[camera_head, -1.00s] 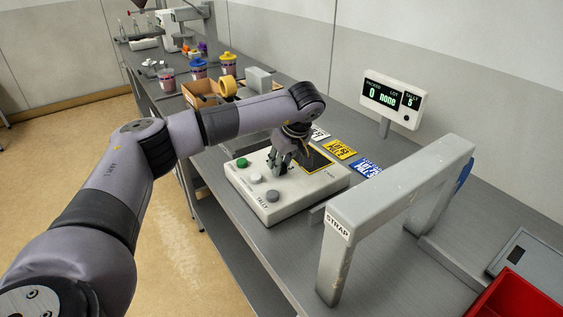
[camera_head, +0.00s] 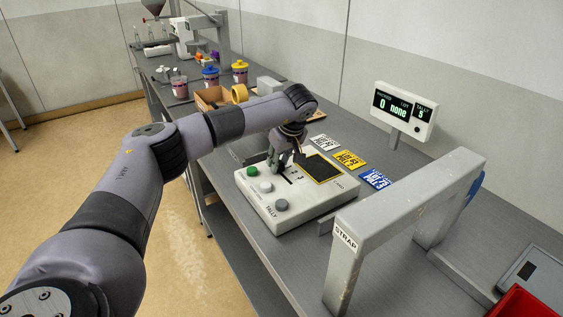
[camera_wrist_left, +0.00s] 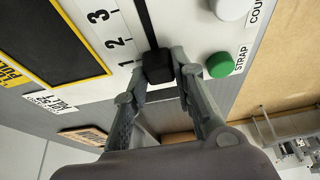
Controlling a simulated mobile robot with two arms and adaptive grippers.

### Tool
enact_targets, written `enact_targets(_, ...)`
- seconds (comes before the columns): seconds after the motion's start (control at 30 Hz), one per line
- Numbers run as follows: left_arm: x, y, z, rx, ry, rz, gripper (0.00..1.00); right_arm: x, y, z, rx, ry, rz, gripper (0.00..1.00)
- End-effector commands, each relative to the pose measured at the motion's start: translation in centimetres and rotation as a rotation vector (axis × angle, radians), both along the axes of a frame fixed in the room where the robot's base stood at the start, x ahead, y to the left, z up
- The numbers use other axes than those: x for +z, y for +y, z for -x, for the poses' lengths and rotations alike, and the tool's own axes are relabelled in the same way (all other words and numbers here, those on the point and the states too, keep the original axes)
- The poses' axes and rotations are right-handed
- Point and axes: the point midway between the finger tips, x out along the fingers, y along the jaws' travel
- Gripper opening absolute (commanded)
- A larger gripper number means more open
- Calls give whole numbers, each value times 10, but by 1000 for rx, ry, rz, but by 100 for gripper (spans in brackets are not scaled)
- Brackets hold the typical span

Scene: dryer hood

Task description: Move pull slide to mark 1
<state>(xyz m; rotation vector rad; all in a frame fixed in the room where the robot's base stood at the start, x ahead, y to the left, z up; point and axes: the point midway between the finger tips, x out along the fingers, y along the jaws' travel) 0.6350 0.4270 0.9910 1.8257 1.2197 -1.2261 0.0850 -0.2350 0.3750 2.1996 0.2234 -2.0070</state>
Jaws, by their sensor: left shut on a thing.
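The pull slide is a black knob (camera_wrist_left: 157,66) in a dark slot on a white control panel (camera_head: 322,203). In the left wrist view the printed mark 1 (camera_wrist_left: 126,64) is level with the knob, beside it. Marks 2 (camera_wrist_left: 111,43) and 3 (camera_wrist_left: 98,16) lie farther along the slot. My left gripper (camera_wrist_left: 160,70) is shut with its fingertips on either side of the knob. In the head view the left gripper (camera_head: 279,162) hides the knob at the back-left end of the slot. My right gripper is not in view.
A green button (camera_head: 252,171), a white button and a grey button stand along the panel's front edge. A grey STRAP arch (camera_head: 400,205) stands to the right. A display (camera_head: 403,108) reads "0 none". Coloured cards lie behind the panel.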

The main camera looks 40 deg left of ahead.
Motion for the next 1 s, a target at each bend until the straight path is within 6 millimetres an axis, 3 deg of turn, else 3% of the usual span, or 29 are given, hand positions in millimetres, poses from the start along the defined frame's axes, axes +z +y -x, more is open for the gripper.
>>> enact_targets(0.03, 3, 3, -2, 3, -9, -6, 0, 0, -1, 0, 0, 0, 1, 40)
enact_targets(0.07, 3, 3, -2, 4, -9, -6, 25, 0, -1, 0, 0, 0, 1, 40)
enact_targets(0.37, 2, 2, -1, 3, -5, -4, 45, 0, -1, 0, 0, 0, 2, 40)
enact_targets(0.73, 6, 0, 0, 1, -5, -3, 45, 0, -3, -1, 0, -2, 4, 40)
enact_targets(1.0, 50, -17, 6, 0, -9, -4, 45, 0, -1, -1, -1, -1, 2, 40)
